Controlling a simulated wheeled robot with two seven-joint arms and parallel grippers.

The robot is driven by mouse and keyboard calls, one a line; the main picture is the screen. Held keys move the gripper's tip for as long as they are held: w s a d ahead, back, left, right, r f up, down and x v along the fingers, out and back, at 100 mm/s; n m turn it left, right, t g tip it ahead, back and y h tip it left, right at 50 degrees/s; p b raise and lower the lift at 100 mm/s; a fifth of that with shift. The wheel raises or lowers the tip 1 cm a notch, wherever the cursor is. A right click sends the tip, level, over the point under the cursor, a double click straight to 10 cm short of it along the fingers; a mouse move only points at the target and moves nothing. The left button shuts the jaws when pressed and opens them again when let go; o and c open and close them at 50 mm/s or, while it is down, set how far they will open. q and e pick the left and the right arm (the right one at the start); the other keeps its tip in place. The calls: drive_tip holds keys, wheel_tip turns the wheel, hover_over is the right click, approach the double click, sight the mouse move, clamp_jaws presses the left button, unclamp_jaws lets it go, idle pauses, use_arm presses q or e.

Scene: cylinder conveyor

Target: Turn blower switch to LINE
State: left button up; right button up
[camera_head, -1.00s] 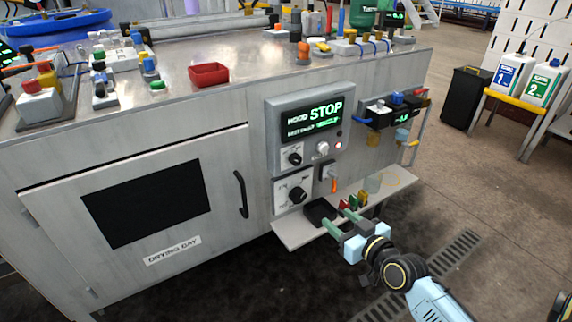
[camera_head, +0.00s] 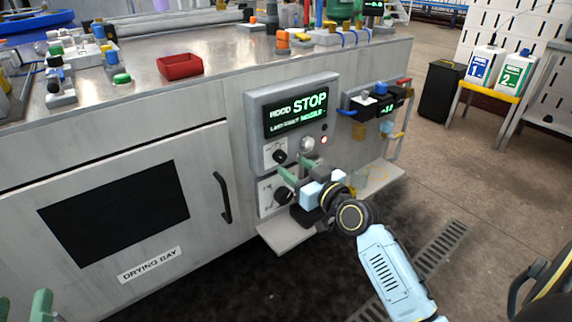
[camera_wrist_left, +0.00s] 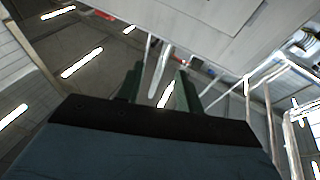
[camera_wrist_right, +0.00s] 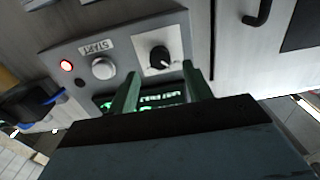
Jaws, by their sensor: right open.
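The control panel (camera_head: 254,121) on the front of the drying bay cabinet has two black rotary knobs on white plates. The upper knob (camera_head: 279,156) is just left of the START button (camera_wrist_right: 103,68). The lower knob (camera_head: 283,196) is partly behind my right gripper. The labels are too small to tell which knob is the blower switch. My right gripper (camera_head: 295,168) is open in front of the panel. In the right wrist view the upper knob (camera_wrist_right: 160,55) lies ahead between its green fingertips, apparently untouched. My left gripper (camera_wrist_left: 160,70) is open and empty, low at the left.
The display (camera_head: 297,111) reads STOP, and a red lamp (camera_head: 324,140) is lit. A small shelf (camera_head: 282,236) juts out below the panel. The drying bay door handle (camera_head: 222,197) is to the left. A box with a small display (camera_head: 387,107) is to the right.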

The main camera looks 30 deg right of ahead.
sight(282, 158)
use_arm(q)
drive_tip(key=shift+s+r+t+h+b, duration=0.25)
drive_tip(key=shift+s+r+t, duration=0.1)
drive_tip(key=shift+r+t, duration=0.35)
drive_tip(key=shift+s+r+t+h+b, duration=0.15)
drive_tip(key=shift+s+r+t+b, duration=0.15)
drive_tip(key=shift+r+t, duration=0.4)
use_arm(e)
drive_tip(key=shift+w+a, duration=0.2)
drive_tip(key=shift+w, duration=2)
drive_tip(key=shift+c, duration=0.4)
drive_tip(key=c, duration=0.9)
